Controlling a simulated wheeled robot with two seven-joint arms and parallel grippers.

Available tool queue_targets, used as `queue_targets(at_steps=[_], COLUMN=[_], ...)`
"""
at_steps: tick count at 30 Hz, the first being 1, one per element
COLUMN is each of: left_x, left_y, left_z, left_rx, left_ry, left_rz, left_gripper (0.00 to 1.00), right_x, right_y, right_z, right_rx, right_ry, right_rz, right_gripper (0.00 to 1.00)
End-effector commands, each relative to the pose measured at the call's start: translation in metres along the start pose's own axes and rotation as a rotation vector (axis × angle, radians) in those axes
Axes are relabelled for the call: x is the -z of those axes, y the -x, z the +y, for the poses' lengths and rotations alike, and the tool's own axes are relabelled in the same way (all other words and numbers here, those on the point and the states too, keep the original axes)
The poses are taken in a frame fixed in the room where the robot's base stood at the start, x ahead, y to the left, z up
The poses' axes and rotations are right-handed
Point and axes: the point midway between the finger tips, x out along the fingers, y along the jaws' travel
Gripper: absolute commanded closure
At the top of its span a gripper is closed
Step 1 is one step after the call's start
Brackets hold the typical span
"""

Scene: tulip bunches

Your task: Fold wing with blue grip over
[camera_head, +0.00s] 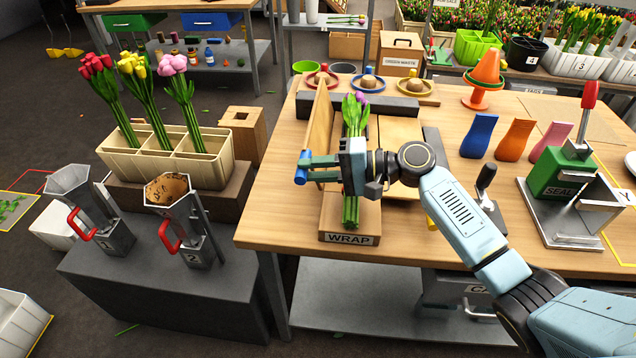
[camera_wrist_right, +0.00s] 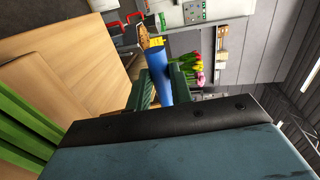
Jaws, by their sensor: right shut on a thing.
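The wrap stand (camera_head: 348,239) with its WRAP label is on the wooden table. A bunch of purple tulips (camera_head: 355,112) with green stems lies along its middle. The left wing (camera_head: 319,122) is a wooden panel raised steeply on edge beside the bunch. My right gripper (camera_head: 303,167) reaches across the stems from the right and is shut on the blue grip at this wing. In the right wrist view the blue grip (camera_wrist_right: 158,68) stands between the dark green fingers (camera_wrist_right: 160,90). Another flat wooden panel (camera_head: 400,138) lies right of the bunch. My left gripper is out of view.
Ribbon spools on coloured bases (camera_head: 368,82) stand behind the stand. Blue, orange and pink sleeves (camera_head: 516,140) and a green SEAL press (camera_head: 560,172) are to the right. A tulip crate (camera_head: 165,160) and two metal holders (camera_head: 190,235) stand left, off the table.

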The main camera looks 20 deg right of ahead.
Motion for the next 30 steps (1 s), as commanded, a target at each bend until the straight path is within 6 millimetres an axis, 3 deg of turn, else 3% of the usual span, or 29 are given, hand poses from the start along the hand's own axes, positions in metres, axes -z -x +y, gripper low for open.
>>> queue_targets(at_steps=[4,12,30], left_x=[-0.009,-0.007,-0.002], left_y=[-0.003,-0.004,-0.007], left_z=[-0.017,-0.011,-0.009], left_rx=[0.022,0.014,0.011], left_ry=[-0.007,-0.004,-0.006], left_rz=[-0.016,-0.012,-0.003], left_gripper=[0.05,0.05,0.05], right_x=[-0.001,-0.001,-0.003], right_y=[0.016,0.038,0.053], right_z=[0.008,0.019,0.030], right_rx=[-0.014,-0.025,-0.026], right_ry=[-0.004,-0.008,-0.009], right_rz=[-0.001,0.000,-0.006], right_gripper=[1.00,1.00,1.00])
